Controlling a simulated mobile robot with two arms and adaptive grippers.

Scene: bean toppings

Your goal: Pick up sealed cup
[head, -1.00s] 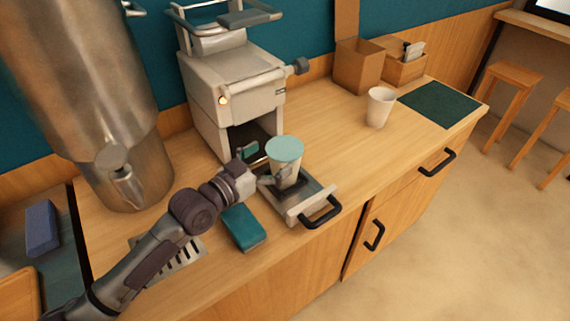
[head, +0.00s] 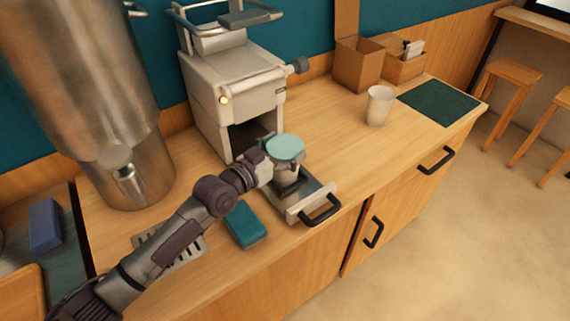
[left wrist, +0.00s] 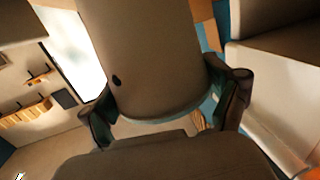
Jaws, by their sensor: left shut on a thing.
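The sealed cup, a pale cup with a teal lid (head: 285,147), is at the pulled-out tray (head: 312,194) of the sealing machine. My left gripper (head: 285,168) reaches it from the left and is shut on the cup below its lid. The gripper and wrist hide much of the cup body, and I cannot tell whether its base clears the tray. In the left wrist view the cup (left wrist: 150,55) lies between both fingers of the gripper (left wrist: 166,108). My right gripper does not show.
The cream sealing machine (head: 235,90) stands behind the tray. A teal block (head: 245,224) and a slotted grate (head: 185,252) lie in front. A tall metal dispenser (head: 90,90) is at left. Another pale cup (head: 379,106) and a dark green mat (head: 440,102) are at right, with bare counter between.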

